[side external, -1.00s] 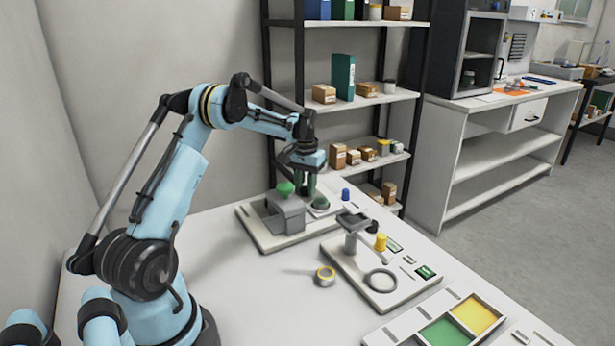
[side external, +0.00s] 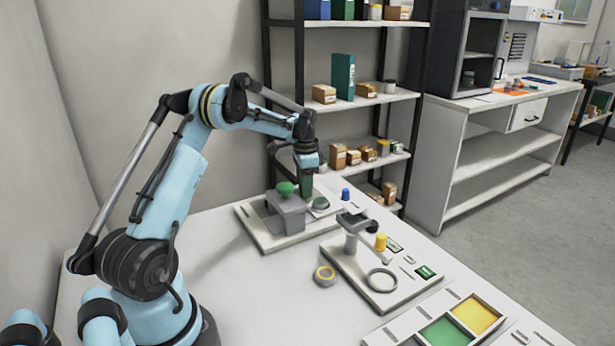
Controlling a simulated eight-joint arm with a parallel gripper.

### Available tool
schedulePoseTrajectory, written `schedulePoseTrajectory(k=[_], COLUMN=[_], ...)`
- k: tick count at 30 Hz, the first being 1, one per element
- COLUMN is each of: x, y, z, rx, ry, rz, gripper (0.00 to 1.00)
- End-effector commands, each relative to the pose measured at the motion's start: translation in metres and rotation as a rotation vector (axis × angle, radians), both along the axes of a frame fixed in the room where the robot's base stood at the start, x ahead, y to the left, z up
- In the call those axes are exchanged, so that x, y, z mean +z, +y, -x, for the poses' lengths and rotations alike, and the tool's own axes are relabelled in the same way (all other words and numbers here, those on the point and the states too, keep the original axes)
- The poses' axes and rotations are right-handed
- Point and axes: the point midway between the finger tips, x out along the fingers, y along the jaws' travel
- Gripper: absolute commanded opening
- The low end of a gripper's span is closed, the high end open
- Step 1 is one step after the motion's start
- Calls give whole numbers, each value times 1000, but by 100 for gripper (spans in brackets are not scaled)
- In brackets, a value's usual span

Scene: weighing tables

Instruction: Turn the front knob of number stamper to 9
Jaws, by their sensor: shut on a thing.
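The grey block-like device with a green knob on top, which I take for the number stamper (side external: 287,212), stands on a white board (side external: 262,235) at the back of the table. My gripper (side external: 306,190) points straight down at the device's right side, beside the green top knob (side external: 285,188). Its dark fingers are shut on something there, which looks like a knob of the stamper. The held part is hidden by the fingers and the block. No digits or knob marks can be read from this view.
A low green disc (side external: 320,203) and a blue knob (side external: 346,195) sit just right of the gripper. A second board (side external: 375,296) carries a grey stand, a yellow knob (side external: 380,242) and a ring. A yellow-edged roll (side external: 325,275) lies in front.

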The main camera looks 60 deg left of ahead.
Motion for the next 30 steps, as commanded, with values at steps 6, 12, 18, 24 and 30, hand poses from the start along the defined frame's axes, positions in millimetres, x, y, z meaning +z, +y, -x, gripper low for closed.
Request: schedulePoseTrajectory(k=[6,12,18,24,30], x=[2,2,1,1,1], y=[0,0,0,0,0], z=[-1,-1,-1,-1,-1], rx=[-69,-90,-92,-91,-90], ry=[-2,-2,-2,-2,-1], rz=[-1,-1,-1,-1,-1], gripper=[1,1,1,40,57])
